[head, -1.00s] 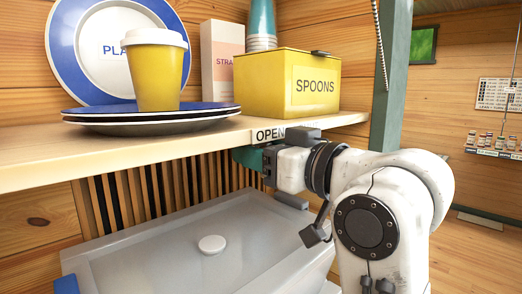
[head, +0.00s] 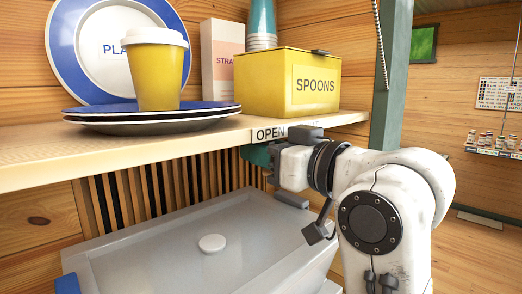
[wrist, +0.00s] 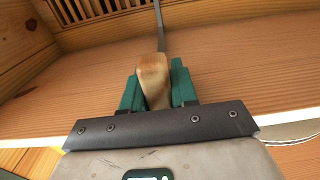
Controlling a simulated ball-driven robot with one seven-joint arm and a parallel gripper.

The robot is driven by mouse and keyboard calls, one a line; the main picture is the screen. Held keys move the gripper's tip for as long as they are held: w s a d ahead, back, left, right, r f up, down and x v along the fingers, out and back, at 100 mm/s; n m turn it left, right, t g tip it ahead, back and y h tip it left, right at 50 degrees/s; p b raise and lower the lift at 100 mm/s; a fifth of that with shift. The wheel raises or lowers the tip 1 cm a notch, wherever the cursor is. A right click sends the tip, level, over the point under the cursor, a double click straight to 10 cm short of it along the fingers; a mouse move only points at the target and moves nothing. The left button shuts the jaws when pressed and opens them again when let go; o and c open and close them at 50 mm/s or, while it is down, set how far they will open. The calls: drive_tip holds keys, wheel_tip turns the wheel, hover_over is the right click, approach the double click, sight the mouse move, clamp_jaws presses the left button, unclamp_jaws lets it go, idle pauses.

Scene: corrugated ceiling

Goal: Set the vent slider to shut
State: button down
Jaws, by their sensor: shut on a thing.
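The vent (head: 150,195) is a row of upright wooden slats with dark gaps, in the wall below the shelf. Its slats also show in the wrist view (wrist: 85,8) at the top left. A wooden knob (wrist: 153,72) on a thin metal rod (wrist: 159,25) sits between my teal fingers in the wrist view. My gripper (wrist: 153,85) is shut on this knob. In the head view my gripper (head: 256,155) is under the shelf edge, right of the slats, and the knob is hidden. A label reading OPEN (head: 269,134) is on the shelf edge; its right part is covered by my gripper.
The shelf (head: 130,150) is just above my gripper, bearing plates (head: 150,120), a yellow cup (head: 158,75) and a yellow SPOONS box (head: 287,85). A grey basin (head: 170,265) with a round plug lies below. A green post (head: 392,90) stands right.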

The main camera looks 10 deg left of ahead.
drive_tip(key=w+d, duration=0.1)
drive_tip(key=w, duration=0.1)
drive_tip(key=w+d, duration=0.1)
drive_tip(key=d, duration=0.1)
drive_tip(key=shift+w, duration=0.4)
drive_tip(key=shift+d, duration=0.1)
drive_tip(key=c, duration=1)
unclamp_jaws()
drive_tip(key=shift+w, duration=0.15)
drive_tip(key=shift+o, duration=0.2)
drive_tip(key=b+v, duration=0.2)
drive_tip(key=v, duration=0.9)
